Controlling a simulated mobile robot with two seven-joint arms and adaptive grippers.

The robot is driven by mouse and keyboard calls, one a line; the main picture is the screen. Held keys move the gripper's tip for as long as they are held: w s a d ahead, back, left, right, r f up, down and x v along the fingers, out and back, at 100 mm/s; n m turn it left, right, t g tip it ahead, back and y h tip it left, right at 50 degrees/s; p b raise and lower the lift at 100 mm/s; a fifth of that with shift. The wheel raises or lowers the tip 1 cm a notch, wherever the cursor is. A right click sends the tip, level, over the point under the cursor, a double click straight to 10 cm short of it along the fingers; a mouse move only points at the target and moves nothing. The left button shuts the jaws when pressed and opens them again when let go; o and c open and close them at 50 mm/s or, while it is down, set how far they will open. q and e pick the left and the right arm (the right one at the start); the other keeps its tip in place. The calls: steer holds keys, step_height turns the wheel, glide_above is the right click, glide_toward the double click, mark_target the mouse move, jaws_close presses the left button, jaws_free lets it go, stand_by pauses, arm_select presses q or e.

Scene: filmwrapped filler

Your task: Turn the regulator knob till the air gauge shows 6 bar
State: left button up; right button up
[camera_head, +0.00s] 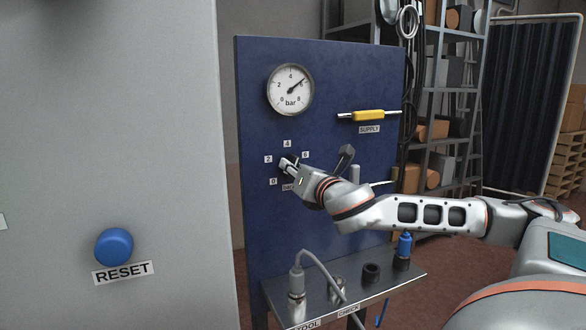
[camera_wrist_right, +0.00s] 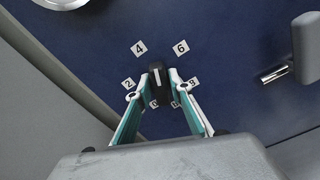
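The round air gauge (camera_head: 291,89) sits high on the blue panel, marked 0 to 8 bar. Its needle points to the upper right, at about the 6 mark. The dark regulator knob (camera_wrist_right: 157,84) is below it, ringed by number labels. In the right wrist view, its white line points between the 4 (camera_wrist_right: 139,48) and the 6 (camera_wrist_right: 180,46). My right gripper (camera_head: 289,163) is at the knob, its fingers (camera_wrist_right: 159,80) on either side and apparently shut on it. In the head view the gripper hides part of the knob and labels. My left gripper is not in view.
A yellow SUPPLY handle (camera_head: 369,115) is on the panel to the right of the gauge. A metal shelf (camera_head: 385,288) with fittings and a grey hose juts out below. A blue RESET button (camera_head: 114,247) is on the grey cabinet (camera_head: 130,130) at left.

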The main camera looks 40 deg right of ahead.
mark_target(288, 125)
jaws_close()
steer(key=shift+m, duration=1.1)
steer(key=o, duration=0.6)
jaws_free()
step_height(288, 125, up, 10)
steer(key=shift+r, duration=0.1)
